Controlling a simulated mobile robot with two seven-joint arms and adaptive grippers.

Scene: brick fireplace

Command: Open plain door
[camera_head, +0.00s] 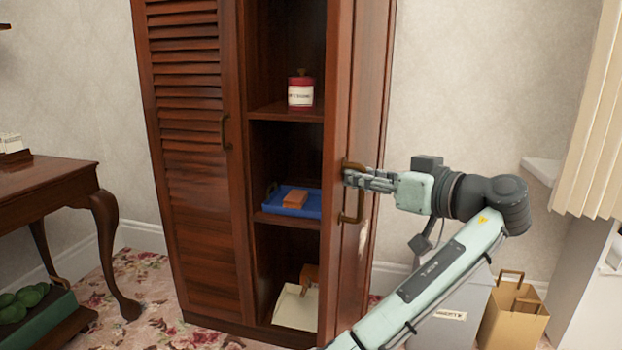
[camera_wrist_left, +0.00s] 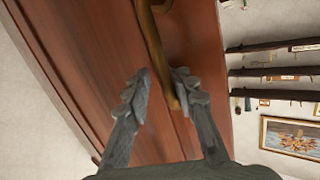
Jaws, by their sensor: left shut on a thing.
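The plain door (camera_head: 369,90) of the tall brown cabinet stands open, swung out to the right, and shows nearly edge-on. Its curved brass handle (camera_head: 358,214) is on the outer face; the handle also shows in the left wrist view (camera_wrist_left: 154,40). My left gripper (camera_head: 350,178) is at this handle from the right, shut on it. In the left wrist view the fingers (camera_wrist_left: 160,88) stand on either side of the handle's end. My right gripper is in neither view.
The louvered door (camera_head: 190,130) is closed. The shelves hold a red jar (camera_head: 300,90), a blue tray (camera_head: 300,210) and a cream item (camera_head: 296,306). A paper bag (camera_head: 513,315) and grey box (camera_head: 452,310) stand right, a wooden table (camera_head: 50,182) left.

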